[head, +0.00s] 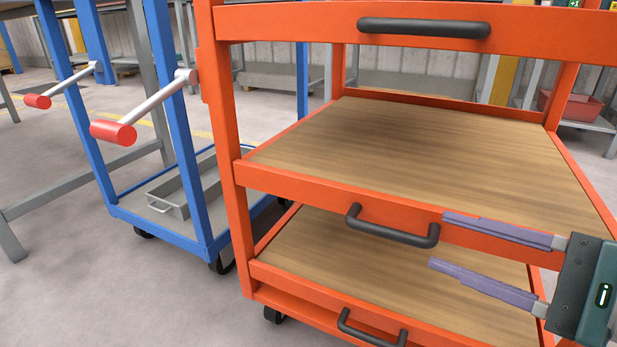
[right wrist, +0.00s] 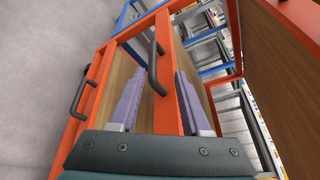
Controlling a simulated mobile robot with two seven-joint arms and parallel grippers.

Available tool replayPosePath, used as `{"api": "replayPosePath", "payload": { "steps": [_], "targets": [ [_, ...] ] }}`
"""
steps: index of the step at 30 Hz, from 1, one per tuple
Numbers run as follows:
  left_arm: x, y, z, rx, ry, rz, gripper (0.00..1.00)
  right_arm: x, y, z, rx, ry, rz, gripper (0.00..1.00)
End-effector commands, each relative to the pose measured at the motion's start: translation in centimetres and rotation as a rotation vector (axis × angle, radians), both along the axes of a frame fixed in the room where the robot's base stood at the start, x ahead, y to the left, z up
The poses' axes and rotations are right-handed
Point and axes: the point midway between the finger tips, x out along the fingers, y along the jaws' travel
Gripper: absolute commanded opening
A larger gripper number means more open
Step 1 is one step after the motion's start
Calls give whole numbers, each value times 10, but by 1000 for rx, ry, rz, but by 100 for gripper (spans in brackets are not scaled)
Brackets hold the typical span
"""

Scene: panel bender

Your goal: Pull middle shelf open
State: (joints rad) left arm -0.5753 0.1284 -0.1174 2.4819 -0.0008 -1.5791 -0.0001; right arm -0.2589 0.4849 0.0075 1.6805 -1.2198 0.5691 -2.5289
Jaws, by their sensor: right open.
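The orange cart's middle shelf (head: 430,150) has a wood surface and an orange front rail. Its black middle handle (head: 392,232) is on that rail; in the right wrist view the handle (right wrist: 155,68) stands ahead between the finger lines. My right gripper (head: 436,240) is open, with purple fingers pointing left, just right of the handle and apart from it in the head view. In the right wrist view the right gripper (right wrist: 157,95) has one finger on each side of the rail, with nothing held. My left gripper is not in view.
A top handle (head: 424,28) and a bottom handle (head: 371,330) are on the cart's other rails. A blue cart (head: 200,190) with red-ended cranks (head: 115,131) stands close at the left. The floor (head: 90,270) at the front left is clear.

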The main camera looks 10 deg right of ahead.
Motion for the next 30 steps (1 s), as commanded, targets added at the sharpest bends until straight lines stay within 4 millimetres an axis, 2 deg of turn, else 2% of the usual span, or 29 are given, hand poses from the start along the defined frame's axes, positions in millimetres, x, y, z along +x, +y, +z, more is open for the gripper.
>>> {"api": "replayPosePath", "payload": {
  "steps": [5,12,18,30],
  "targets": [
    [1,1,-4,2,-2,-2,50,9,10,-8,-47,-16,35,47],
    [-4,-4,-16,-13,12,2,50,45,37,-17,-42,-17,31,47],
    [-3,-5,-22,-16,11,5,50,68,54,-23,-40,-15,30,47],
    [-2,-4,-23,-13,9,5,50,75,60,-23,-40,-12,31,47]
  ]
}}
